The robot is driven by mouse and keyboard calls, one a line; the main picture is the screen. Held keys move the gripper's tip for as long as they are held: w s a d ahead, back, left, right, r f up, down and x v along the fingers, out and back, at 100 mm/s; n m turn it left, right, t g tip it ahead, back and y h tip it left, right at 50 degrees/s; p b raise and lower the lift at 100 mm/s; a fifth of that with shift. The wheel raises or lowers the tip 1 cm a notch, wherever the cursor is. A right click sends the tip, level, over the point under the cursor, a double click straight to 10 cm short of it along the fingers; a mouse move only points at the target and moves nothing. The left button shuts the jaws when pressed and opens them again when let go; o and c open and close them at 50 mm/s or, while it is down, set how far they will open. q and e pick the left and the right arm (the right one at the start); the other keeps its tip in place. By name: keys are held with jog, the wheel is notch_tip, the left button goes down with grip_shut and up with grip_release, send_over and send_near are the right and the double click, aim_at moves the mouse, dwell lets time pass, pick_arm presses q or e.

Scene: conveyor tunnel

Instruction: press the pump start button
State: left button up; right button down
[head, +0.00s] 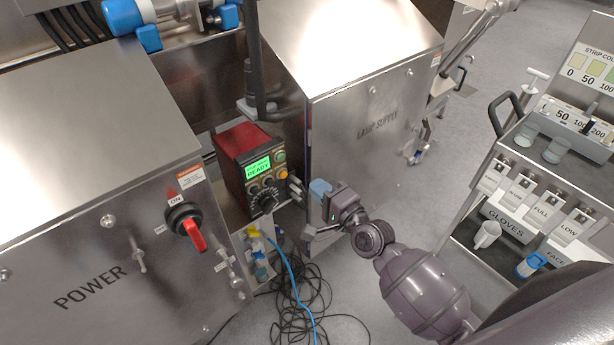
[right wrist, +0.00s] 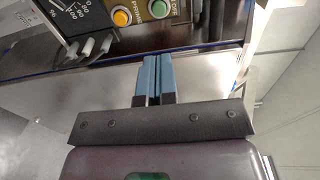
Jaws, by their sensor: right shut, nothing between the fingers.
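The pump controller (head: 244,150) is a red box with a dark front panel and a green display reading READY. A green button (head: 281,156) sits at its upper right, with an orange button (head: 282,174) below it. In the right wrist view the green button (right wrist: 160,9) and the orange button (right wrist: 122,17) are at the top; a PRIME label lies between them. My right gripper (head: 318,188) is shut and empty, its blue fingers (right wrist: 153,80) pointing toward the panel. The fingertips are apart from the buttons, to the right of the panel in the head view. My left gripper is not in view.
The steel lamp supply cabinet (head: 355,120) stands right beside the controller and close to my right gripper. The power cabinet (head: 110,240) with a red rotary switch (head: 189,229) is at left. Loose black cables (head: 300,310) lie below. A cart (head: 480,215) stands at right.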

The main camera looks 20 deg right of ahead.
jog(key=shift+v, duration=1.1)
dwell(0.8)
